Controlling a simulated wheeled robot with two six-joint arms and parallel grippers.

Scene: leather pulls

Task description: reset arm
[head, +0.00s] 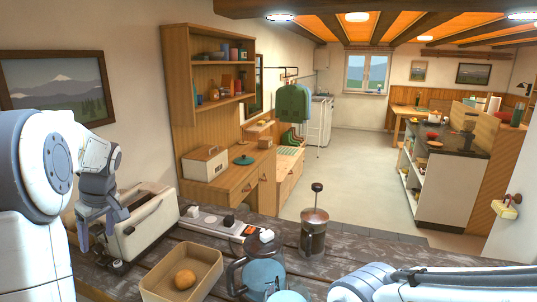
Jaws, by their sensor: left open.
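My left gripper (100,243) hangs jaws down at the left, just in front of the cream toaster-like box (153,228) on the dark wooden counter (215,283). Its jaws are apart and I see nothing held between them. Whether a finger touches the box I cannot tell. My left arm (45,165) comes in from the left and bends down to it. My right arm (440,284) lies low across the bottom right corner; its gripper does not show.
On the counter stand a wooden tray (207,259) with a round brown item (184,279), a power strip (217,221), a glass jug with blue contents (262,272) and a French press (314,232). Beyond are a wooden desk (225,185), open floor (360,180) and a shelf unit (448,180).

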